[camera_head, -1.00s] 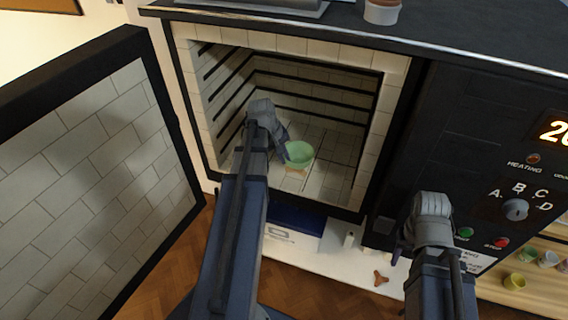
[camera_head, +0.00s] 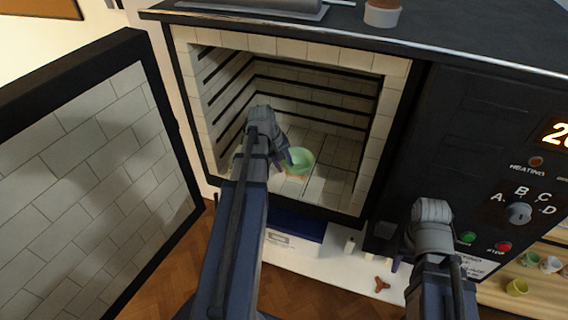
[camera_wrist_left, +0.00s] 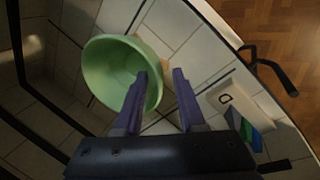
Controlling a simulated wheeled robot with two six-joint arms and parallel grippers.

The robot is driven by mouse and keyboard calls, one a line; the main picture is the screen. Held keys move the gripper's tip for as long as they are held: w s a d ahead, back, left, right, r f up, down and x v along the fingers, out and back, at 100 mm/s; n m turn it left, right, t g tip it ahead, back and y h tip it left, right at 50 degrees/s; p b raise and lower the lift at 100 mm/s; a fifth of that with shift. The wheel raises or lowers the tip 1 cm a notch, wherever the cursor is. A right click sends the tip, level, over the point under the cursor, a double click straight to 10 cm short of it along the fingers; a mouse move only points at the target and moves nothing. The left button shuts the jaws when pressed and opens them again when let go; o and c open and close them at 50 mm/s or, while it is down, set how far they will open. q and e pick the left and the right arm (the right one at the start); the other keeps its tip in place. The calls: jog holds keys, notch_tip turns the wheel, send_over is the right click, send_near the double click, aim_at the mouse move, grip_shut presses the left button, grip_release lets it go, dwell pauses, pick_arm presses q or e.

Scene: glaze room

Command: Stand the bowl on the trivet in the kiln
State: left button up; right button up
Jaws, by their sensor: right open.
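The green bowl (camera_head: 301,160) is inside the open kiln (camera_head: 290,52), over the tan trivet (camera_head: 297,178), and seems to rest on it. The trivet is mostly hidden under the bowl. My left gripper (camera_head: 281,162) is at the bowl's left side in the head view. In the left wrist view, its fingers (camera_wrist_left: 160,75) are apart, one inside the bowl (camera_wrist_left: 108,70) and one outside, with the rim between them. A gap shows between the rim and the outer finger. My right gripper (camera_head: 398,262) is outside the kiln, near the control panel, open and empty.
The kiln door (camera_head: 85,160) stands open at the left. The kiln walls are close around my left arm. A white surface (camera_head: 340,275) below holds a brown three-armed piece (camera_head: 382,284) and a blue box (camera_head: 292,228). Small pots stand on a wooden shelf (camera_head: 545,290) at the right.

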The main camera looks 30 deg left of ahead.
pick_arm(q)
jog(key=shift+r, duration=0.1)
jog(key=p+v, duration=1.1)
jog(key=v, duration=0.1)
jog(key=shift+p, duration=0.35)
jog(key=shift+d, duration=0.15)
